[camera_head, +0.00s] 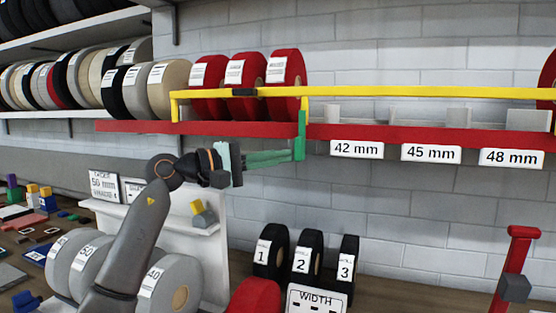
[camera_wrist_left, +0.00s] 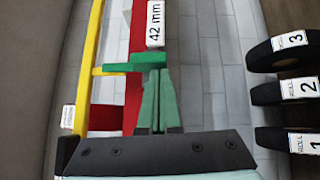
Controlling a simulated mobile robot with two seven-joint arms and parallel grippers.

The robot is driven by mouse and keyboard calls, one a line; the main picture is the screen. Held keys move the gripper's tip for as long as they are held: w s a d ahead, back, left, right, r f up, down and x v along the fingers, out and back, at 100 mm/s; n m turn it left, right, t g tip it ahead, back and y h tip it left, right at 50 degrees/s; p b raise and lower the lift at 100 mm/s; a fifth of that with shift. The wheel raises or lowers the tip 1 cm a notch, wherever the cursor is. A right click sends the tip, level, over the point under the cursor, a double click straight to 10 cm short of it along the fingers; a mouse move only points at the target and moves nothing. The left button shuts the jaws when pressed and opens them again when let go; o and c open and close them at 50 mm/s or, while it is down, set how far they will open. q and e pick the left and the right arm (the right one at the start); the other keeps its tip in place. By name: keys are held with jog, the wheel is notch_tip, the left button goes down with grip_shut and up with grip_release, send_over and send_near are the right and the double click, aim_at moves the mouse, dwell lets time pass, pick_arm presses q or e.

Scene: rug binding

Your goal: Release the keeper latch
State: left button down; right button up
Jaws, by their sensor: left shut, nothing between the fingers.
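The keeper latch, a green upright piece (camera_head: 301,132), stands at the front of the red shelf, at the yellow bar (camera_head: 400,91). In the left wrist view the latch (camera_wrist_left: 120,67) lies across the picture beside the yellow bar (camera_wrist_left: 88,70). My left gripper (camera_head: 292,155) is shut and empty, its green fingers pointing right. Its tips are at the latch's lower end; I cannot tell whether they touch it. In the left wrist view the shut fingers (camera_wrist_left: 156,74) reach up to the latch's right end. My right gripper is not in view.
Red rolls (camera_head: 246,84) stand on the red shelf (camera_head: 220,129) behind the yellow bar. Size labels such as 42 mm (camera_head: 356,150) hang along its front. Black numbered rolls (camera_head: 305,255) stand below. A red post (camera_head: 515,262) stands at the right.

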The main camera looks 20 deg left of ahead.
pick_arm(q)
jog(key=shift+f, duration=0.15)
jog(key=shift+f+n+b, duration=0.1)
jog(key=shift+n+b, duration=0.3)
jog(key=shift+b, duration=0.15)
